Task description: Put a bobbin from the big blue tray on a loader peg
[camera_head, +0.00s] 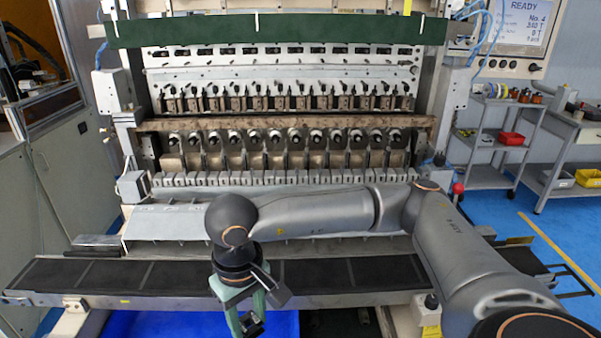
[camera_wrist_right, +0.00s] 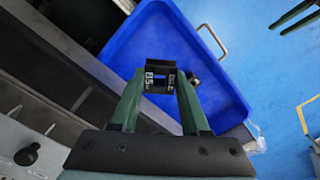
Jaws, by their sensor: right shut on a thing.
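The big blue tray (camera_wrist_right: 200,35) lies below my right gripper in the right wrist view. Part of its blue interior also shows at the bottom of the head view (camera_head: 185,323). My right gripper (camera_head: 250,322), with green fingers, points down in front of the machine's dark front rail. Rows of spindles or pegs (camera_head: 285,137) run across the machine; which are loader pegs is unclear. My left gripper is not in view.
A black ribbed rail (camera_head: 150,275) runs along the machine's front, with a pale metal plate (camera_head: 165,222) behind it. A small dark knob-like thing (camera_wrist_right: 193,79) shows beside the right fingertip. A shelf cart with a red bin (camera_head: 511,139) stands right. The blue floor is open there.

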